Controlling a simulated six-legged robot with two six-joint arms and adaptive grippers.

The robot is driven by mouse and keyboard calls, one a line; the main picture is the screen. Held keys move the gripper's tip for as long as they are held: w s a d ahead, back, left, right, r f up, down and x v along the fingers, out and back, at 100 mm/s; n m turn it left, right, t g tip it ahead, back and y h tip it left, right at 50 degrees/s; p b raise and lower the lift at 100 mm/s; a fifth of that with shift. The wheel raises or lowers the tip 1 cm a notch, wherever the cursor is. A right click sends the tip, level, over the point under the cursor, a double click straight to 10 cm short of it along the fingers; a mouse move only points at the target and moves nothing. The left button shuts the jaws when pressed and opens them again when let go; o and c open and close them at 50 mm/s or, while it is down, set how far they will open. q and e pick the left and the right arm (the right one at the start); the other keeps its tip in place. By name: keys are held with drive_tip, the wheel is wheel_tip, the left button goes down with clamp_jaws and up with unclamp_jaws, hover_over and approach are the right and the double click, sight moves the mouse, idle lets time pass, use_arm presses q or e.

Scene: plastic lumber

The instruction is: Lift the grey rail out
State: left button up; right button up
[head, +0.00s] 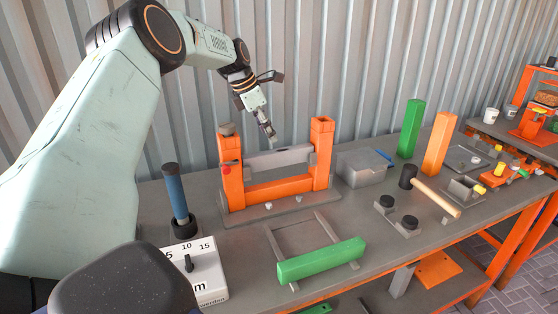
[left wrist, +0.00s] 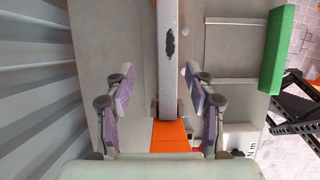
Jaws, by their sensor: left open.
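The grey rail (head: 282,158) lies level between two orange posts of a frame (head: 232,183), above a lower orange crossbar. In the left wrist view the rail (left wrist: 168,62) runs up the picture and has a dark patch on it. My left gripper (head: 271,136) is above the rail, pointing down, close to its middle. In the left wrist view its jaws (left wrist: 160,82) are open, with one finger on each side of the rail's line. The picture does not settle the gap in height. My right gripper is not in view.
A blue-handled tool (head: 176,195) stands left of the frame. A grey box (head: 361,167) is to its right. A green bar (head: 320,260) lies in front on grey strips. A mallet (head: 435,195) and upright green (head: 410,128) and orange (head: 438,143) posts are farther right. A corrugated wall stands behind.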

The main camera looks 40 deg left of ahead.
sight(278, 150)
use_arm(q)
drive_tip(key=shift+w+d+f, duration=0.1)
drive_tip(key=shift+f, duration=0.6)
drive_tip(key=x, duration=0.2)
drive_tip(key=d+x, duration=0.1)
drive_tip(key=x, duration=0.2)
drive_tip(key=shift+d+f+b, duration=0.1)
drive_tip(key=shift+d+b, duration=0.05)
drive_tip(key=shift+b, duration=0.15)
drive_tip(key=shift+w+f, duration=0.1)
drive_tip(key=shift+f, duration=0.3)
clamp_jaws()
drive_tip(key=shift+r, duration=0.1)
